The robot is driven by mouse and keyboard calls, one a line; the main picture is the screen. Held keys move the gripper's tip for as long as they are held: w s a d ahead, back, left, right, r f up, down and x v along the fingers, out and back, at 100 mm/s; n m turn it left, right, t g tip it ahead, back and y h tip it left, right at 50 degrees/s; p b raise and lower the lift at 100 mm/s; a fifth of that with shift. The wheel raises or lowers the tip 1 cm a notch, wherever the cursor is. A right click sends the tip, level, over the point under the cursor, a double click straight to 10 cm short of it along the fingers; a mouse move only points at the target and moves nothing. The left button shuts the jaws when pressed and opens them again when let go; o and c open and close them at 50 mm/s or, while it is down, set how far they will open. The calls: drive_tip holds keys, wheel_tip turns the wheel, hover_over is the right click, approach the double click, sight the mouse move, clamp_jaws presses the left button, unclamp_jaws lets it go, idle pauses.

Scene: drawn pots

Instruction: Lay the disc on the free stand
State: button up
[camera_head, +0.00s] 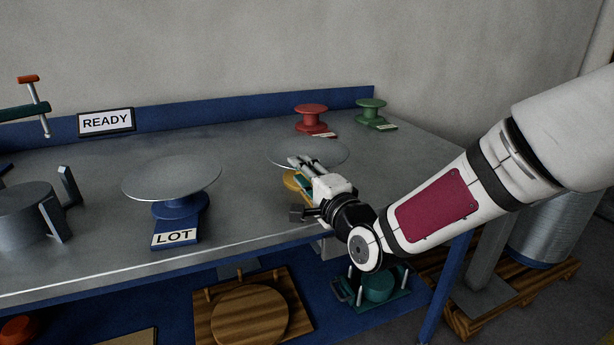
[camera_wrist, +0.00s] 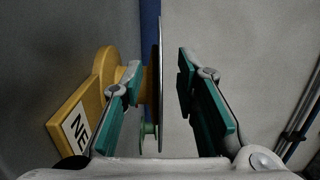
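A thin grey disc (camera_head: 325,150) sits on a yellow stand (camera_head: 290,181) near the middle right of the bench. In the wrist view the disc (camera_wrist: 162,90) shows edge-on, with the yellow stand (camera_wrist: 103,68) on its lower side. My gripper (camera_head: 303,168) is at the near edge of this disc. Its teal fingers (camera_wrist: 158,90) are open, one on each side of the disc, with a clear gap on the upper side. A red stand (camera_head: 311,117) and a green stand (camera_head: 370,110) stand bare at the back right.
A blue stand (camera_head: 180,207) labelled LOT bears another grey disc (camera_head: 172,177) at left. A grey cylindrical fixture (camera_head: 27,215), a clamp (camera_head: 35,105) and a READY sign (camera_head: 106,122) are further left. A blue back rail edges the bench (camera_head: 250,205). A lower shelf holds wooden items (camera_head: 248,315).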

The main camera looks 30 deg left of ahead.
drive_tip(key=v, duration=1.2)
drive_tip(key=shift+f, duration=0.1)
